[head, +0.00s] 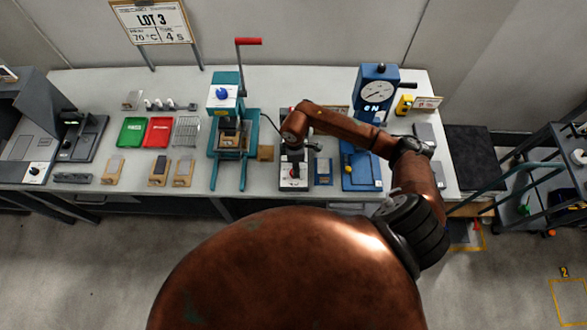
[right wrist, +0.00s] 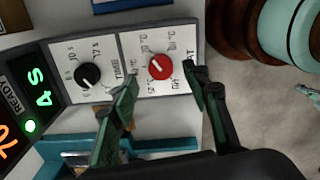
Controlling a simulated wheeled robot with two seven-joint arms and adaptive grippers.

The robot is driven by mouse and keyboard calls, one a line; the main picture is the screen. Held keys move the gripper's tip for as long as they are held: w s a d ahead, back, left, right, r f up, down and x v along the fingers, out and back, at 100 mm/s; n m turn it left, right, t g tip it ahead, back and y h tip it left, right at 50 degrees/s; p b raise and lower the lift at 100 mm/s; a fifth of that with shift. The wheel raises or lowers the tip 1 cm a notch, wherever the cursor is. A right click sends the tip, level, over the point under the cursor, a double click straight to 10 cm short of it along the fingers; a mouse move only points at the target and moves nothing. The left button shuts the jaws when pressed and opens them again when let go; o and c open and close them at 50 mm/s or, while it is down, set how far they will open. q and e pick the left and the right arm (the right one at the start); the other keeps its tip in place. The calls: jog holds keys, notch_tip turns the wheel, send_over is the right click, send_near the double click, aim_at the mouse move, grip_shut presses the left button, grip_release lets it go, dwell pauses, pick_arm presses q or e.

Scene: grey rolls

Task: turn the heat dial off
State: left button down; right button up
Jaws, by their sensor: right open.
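The heat dial, a red round knob with a white pointer line (right wrist: 160,67), is on the white panel of a control box (right wrist: 185,40) in the right wrist view. Its pointer lies slanted across the printed scale. In the head view the control box (head: 303,184) stands at the middle of the bench, partly under my right arm. My right gripper (right wrist: 161,76) is open, with one green-padded finger on each side of the dial in the picture. I cannot tell whether either finger touches it. My left gripper is not in view.
A black timer knob (right wrist: 87,75) sits beside the heat dial, near lit green and orange digits (right wrist: 36,90). A teal lever press (head: 225,125) stands left of the box, and a blue gauge stand (head: 377,90) stands right. Green (head: 132,131) and red trays (head: 159,131) lie further left.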

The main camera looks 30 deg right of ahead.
jog(key=shift+a+f, duration=0.1)
jog(key=shift+f, duration=1.7)
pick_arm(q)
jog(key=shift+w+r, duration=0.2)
pick_arm(e)
jog(key=shift+c, duration=0.7)
jog(key=shift+c, duration=0.8)
jog(key=c, duration=0.9)
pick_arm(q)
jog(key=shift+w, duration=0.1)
pick_arm(e)
jog(key=shift+o, duration=0.2)
